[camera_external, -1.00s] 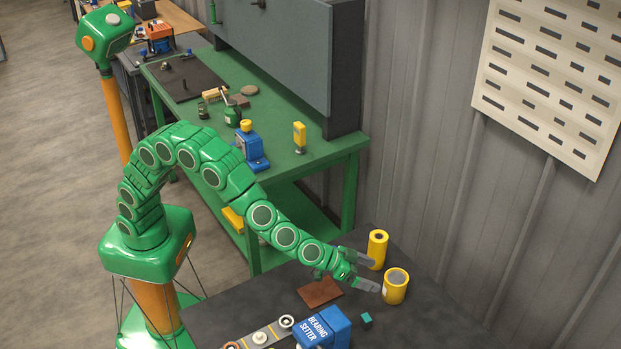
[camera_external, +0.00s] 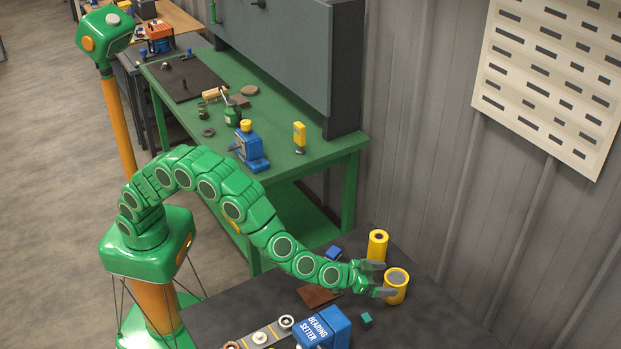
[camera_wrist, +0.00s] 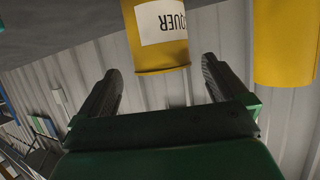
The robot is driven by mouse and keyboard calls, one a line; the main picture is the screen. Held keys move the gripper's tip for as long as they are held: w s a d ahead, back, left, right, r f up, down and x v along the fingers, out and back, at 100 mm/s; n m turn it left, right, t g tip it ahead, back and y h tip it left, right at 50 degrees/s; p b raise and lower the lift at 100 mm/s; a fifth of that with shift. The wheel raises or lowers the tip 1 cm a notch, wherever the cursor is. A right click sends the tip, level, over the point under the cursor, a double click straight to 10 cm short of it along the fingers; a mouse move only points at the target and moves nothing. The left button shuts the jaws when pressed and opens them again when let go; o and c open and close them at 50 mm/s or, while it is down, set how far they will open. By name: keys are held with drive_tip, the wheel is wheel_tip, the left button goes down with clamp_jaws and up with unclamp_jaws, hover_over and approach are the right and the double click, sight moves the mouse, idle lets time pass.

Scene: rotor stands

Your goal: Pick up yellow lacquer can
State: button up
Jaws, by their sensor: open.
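The yellow lacquer can (camera_external: 400,289) is the wider of two yellow cylinders on the dark table, with a grey top. In the wrist view the can (camera_wrist: 160,55) appears upside down, its white label reading "QUER" in part. My gripper (camera_external: 386,279) is open, low over the table, its fingers pointing at the can. In the wrist view my gripper's (camera_wrist: 161,65) fingers lie on either side of the can's near end in the picture. I cannot tell whether a finger touches it.
A narrower yellow cylinder (camera_external: 377,245) with a dark hole in its top stands close behind the can, beside the far finger. The table right of the can is clear.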

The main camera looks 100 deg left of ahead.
sight(392, 278)
drive_tip(key=shift+x, duration=2.5)
drive_tip(key=shift+a+r, duration=0.1)
drive_tip(key=shift+a, duration=0.05)
drive_tip(key=shift+c, duration=0.5)
drive_tip(key=c, duration=1.1)
drive_tip(key=shift+r, duration=0.1)
